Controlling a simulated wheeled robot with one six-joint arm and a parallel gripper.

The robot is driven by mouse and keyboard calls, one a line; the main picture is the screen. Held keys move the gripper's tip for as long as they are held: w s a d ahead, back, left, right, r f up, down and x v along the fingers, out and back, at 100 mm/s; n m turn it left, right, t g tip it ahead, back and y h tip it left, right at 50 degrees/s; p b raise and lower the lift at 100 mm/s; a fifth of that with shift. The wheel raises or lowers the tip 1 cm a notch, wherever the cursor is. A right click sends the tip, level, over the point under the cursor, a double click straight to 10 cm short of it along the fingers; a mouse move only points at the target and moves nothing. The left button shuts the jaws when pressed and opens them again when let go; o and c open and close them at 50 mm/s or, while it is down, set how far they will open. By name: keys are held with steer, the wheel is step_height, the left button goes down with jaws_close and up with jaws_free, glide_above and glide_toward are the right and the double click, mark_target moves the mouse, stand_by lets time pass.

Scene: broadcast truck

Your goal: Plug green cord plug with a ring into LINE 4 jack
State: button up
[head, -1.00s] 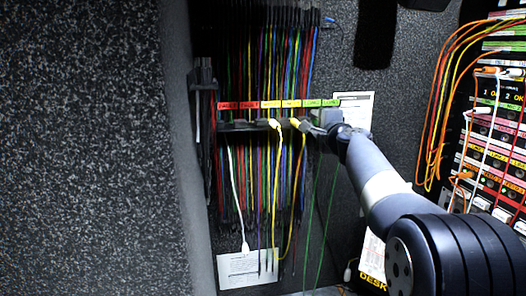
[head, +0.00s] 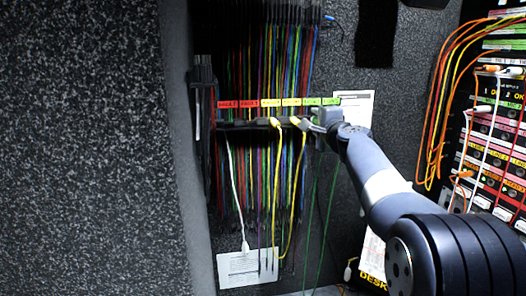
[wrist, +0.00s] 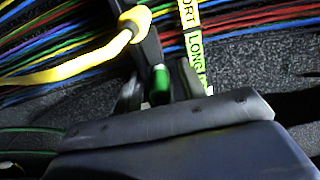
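Green cords (head: 313,190) hang from the right end of the cord rack (head: 250,123), below its green labels (head: 321,102). My gripper (head: 316,128) is at that end of the rack. In the wrist view a green plug (wrist: 160,85) stands between the two fingers of my gripper (wrist: 158,88). The fingers are apart, with a narrow dark gap on the left of the plug. Any ring on it is too small to tell. The jack panel (head: 495,150) is at the right edge of the head view. I cannot read a LINE 4 label there.
Yellow plugs (head: 277,124) sit in the rack just left of my gripper; a yellow one (wrist: 134,22) is close to the left finger. Orange cords (head: 432,110) loop beside the jack panel. A white cord (head: 238,195) hangs at the left. White sheets (head: 246,268) are on the wall.

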steer(key=shift+r, duration=0.2)
jaws_close()
steer(key=shift+c, duration=1)
jaws_free()
steer(key=o, duration=0.9)
steer(key=shift+f, duration=0.15)
steer(key=shift+o, duration=0.2)
steer(key=shift+s, duration=0.1)
steer(key=s+d+b, duration=0.2)
steer(key=s+b, duration=0.2)
steer(key=s, duration=0.6)
steer(key=shift+s, duration=0.2)
steer(key=w+p, duration=0.1)
steer(key=w, duration=0.2)
steer(key=w+a+p, duration=0.1)
steer(key=w, duration=0.3)
steer(key=w+a+p, duration=0.1)
steer(key=w+p, duration=0.1)
steer(key=w, duration=0.1)
steer(key=shift+w, duration=0.3)
